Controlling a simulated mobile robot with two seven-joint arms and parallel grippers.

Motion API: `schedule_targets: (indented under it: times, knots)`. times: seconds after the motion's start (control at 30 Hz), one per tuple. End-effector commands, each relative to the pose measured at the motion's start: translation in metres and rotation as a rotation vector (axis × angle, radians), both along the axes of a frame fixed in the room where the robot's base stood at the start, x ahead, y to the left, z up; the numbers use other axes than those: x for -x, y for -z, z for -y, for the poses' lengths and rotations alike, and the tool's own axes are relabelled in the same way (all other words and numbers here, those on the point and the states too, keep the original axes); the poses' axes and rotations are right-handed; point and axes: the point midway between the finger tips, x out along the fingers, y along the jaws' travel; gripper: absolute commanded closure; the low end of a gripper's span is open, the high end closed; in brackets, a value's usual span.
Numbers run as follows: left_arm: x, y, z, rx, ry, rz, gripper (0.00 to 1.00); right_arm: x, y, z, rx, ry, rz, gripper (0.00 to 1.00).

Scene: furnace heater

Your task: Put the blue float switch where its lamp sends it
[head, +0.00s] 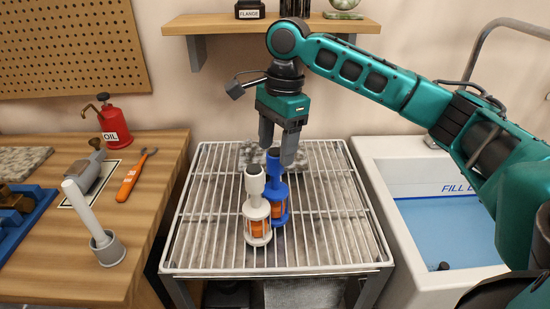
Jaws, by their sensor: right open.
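The blue float switch (274,192) stands upright on the white wire rack (190,240), just behind and right of a white float switch (257,222). Both have caged bodies with orange inside; the white one partly hides the blue one. I cannot make out a lit lamp on either. My right gripper (279,147) points down with open fingers at the top of the blue switch, one finger on each side in the picture. I cannot tell whether they touch it. The left gripper is not in view.
A basin (400,270) with blue water and a fill line stands right of the rack. A wooden bench (150,220) on the left holds a red oil can (113,125), an orange-handled tool (130,181) and a white rod in a grey cup (108,249). A shelf (225,24) hangs behind.

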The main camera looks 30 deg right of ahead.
Motion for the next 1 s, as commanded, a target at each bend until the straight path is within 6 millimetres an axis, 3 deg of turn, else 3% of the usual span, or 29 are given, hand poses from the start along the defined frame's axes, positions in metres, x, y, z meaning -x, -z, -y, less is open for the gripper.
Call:
schedule_targets:
  times: [0.2,0.4,1.0]
  knots:
    - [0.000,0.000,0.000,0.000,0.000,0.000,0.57,-0.001,-0.048,0.005,-0.001,0.000,0.003,0.38]
    - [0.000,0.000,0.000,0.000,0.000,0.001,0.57,-0.001,-0.073,0.009,0.000,0.000,0.001,0.38]
    - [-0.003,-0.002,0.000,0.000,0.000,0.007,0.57,0.000,-0.079,0.009,0.000,0.000,-0.001,0.38]
